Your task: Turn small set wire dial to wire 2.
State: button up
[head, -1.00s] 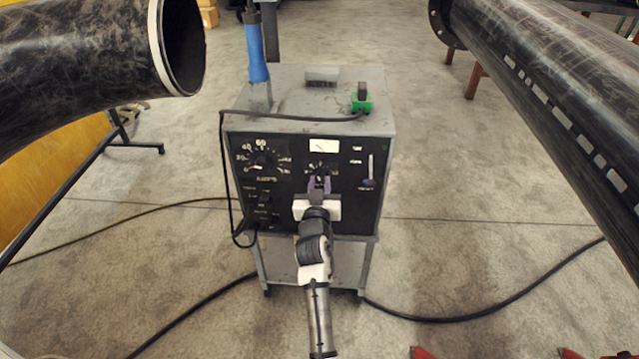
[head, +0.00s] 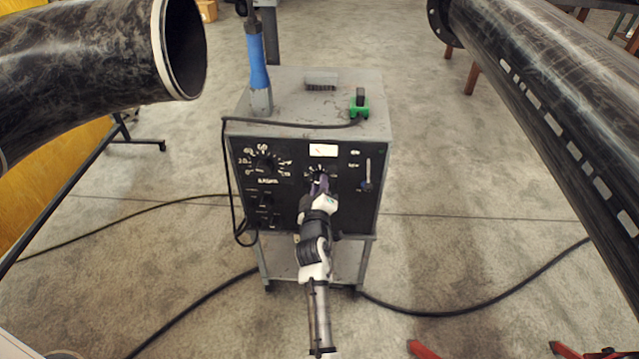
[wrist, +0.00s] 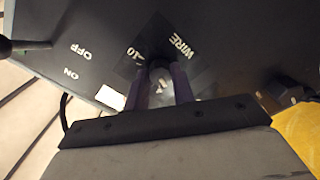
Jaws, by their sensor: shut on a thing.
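The small set wire dial (wrist: 160,71) is a dark round knob on the black front panel of the grey welding machine (head: 255,205). In the wrist view it sits between the two purple fingers of my gripper (wrist: 161,88), with a white mark on or just by it. The letters "WIRE" and a "10" show on the panel around it. In the head view my gripper (head: 320,186) is at the dial, below the white meter, and hides most of it. My gripper is shut on the dial and is turned at a slant. Which number the dial points to cannot be read.
A larger dial (head: 264,163) with numbers is left of the small one. A lever switch (head: 368,175) is to the right. A blue-handled torch (head: 257,65) and a green clamp (head: 359,105) rest on top. Large black pipes (head: 560,95) flank the machine.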

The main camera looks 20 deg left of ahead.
jog(key=shift+r+n+p, duration=0.25)
jog(key=shift+n+p, duration=0.1)
jog(key=shift+n, duration=0.55)
jog(key=o, duration=0.8)
jog(key=shift+o, duration=0.9)
jog(key=shift+f, duration=0.15)
jog(key=shift+s+f, duration=0.1)
jog(key=shift+s, duration=0.05)
